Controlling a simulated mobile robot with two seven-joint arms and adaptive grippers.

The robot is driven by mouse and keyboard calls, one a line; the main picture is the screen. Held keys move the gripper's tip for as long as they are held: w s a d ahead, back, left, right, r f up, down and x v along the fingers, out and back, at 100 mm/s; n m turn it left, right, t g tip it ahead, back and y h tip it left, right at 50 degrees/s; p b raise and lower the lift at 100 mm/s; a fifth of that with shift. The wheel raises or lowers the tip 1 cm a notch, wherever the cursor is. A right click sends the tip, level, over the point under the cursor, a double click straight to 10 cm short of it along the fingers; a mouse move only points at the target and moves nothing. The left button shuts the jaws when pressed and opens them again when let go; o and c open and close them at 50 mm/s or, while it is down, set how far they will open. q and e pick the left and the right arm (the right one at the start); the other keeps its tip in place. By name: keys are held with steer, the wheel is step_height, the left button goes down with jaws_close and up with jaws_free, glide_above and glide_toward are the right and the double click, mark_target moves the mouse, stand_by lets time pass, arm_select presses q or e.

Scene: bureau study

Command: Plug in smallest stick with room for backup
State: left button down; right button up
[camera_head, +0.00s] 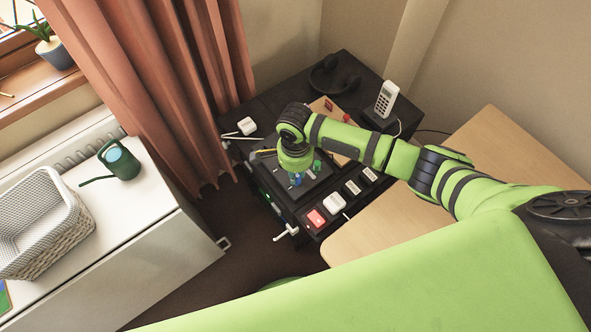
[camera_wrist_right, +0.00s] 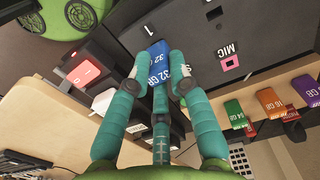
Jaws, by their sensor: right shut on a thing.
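My right gripper (camera_head: 297,172) is over the dark desk unit; it also fills the middle of the right wrist view (camera_wrist_right: 158,74). Its fingers are shut on a blue stick (camera_wrist_right: 161,62) marked 32 GB. The stick's far end is at a black panel (camera_wrist_right: 200,40), beside a mark "1"; I cannot tell whether it is inserted. To the right lie a green stick (camera_wrist_right: 235,112), an orange stick (camera_wrist_right: 270,101) and a purple stick (camera_wrist_right: 304,88) with GB labels; the small labels are hard to read. A pink MIC socket (camera_wrist_right: 230,62) is in the panel. My left gripper is not in view.
A power strip with a red switch (camera_head: 317,217) and a white plug (camera_head: 334,203) runs along the desk's front. A bare wooden tabletop (camera_head: 480,150) is at the right.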

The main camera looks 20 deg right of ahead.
steer(key=shift+f, duration=0.55)
stand_by(0.4)
steer(key=o, duration=1)
steer(key=shift+c, duration=0.2)
steer(key=shift+r, duration=0.15)
step_height(320, 180, up, 12)
